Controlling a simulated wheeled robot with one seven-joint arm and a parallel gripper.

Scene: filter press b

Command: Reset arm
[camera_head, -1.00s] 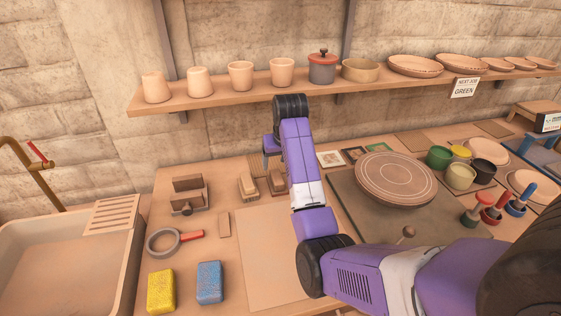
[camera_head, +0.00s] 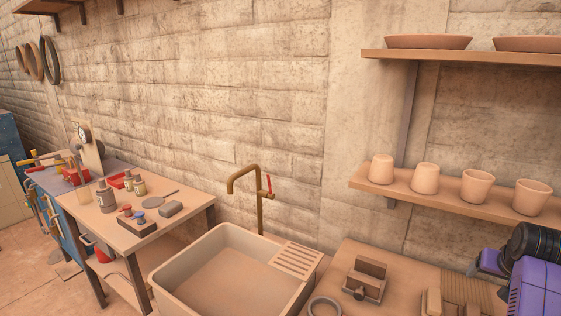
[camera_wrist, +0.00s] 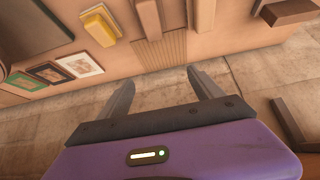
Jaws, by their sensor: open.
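My gripper (camera_wrist: 160,78) is open in the wrist view, with two grey fingers spread apart and nothing between them. It hangs in front of the stone wall by the worktop's edge. A yellow-topped brush (camera_wrist: 101,24) and small framed tiles (camera_wrist: 80,64) lie on the worktop beyond the fingers. In the head view, part of my purple arm shows at the lower right edge, over the worktop (camera_head: 395,290).
A pale sink (camera_head: 225,270) with a brass tap (camera_head: 258,195) stands left of the worktop. A side table (camera_head: 160,222) with bottles and small tools is farther left. A shelf (camera_head: 450,195) with several clay cups runs along the wall near my arm.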

